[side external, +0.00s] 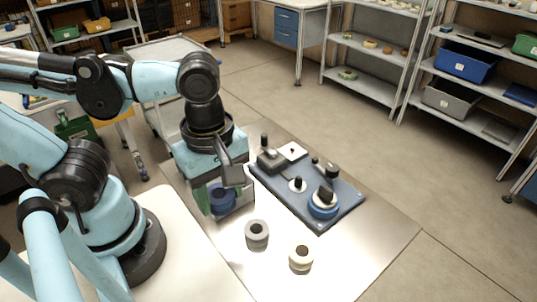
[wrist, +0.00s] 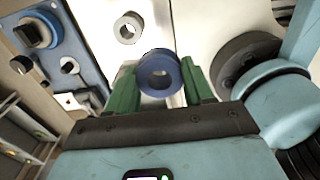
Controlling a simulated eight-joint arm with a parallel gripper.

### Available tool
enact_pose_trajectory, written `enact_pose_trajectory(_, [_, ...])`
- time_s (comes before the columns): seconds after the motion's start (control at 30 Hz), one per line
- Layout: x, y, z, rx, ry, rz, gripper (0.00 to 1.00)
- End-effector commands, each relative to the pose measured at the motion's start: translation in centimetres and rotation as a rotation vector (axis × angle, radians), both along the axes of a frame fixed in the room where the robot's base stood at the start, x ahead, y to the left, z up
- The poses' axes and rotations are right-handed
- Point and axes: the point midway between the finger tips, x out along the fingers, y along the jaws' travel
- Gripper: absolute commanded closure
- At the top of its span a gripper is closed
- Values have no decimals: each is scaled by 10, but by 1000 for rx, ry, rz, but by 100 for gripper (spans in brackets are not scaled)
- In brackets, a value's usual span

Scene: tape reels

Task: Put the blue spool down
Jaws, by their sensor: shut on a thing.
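The blue spool (side external: 221,199) is between the green fingers of my gripper (side external: 219,203), low over the metal table top. In the wrist view the blue spool (wrist: 158,74), with its round centre hole facing the camera, sits between the two green fingertips of my gripper (wrist: 160,85), which is shut on it. I cannot tell whether the spool's underside touches the table.
A grey spool (side external: 257,234) and a white spool (side external: 301,257) stand to the right on the table (side external: 345,262). Bare table lies around the loose spools.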

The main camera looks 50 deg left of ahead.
Motion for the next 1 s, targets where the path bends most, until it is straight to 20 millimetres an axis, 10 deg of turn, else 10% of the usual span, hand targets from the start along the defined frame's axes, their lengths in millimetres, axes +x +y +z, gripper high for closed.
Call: enact_pose_trajectory(1.0, [57,100,-70,0,0,4,77])
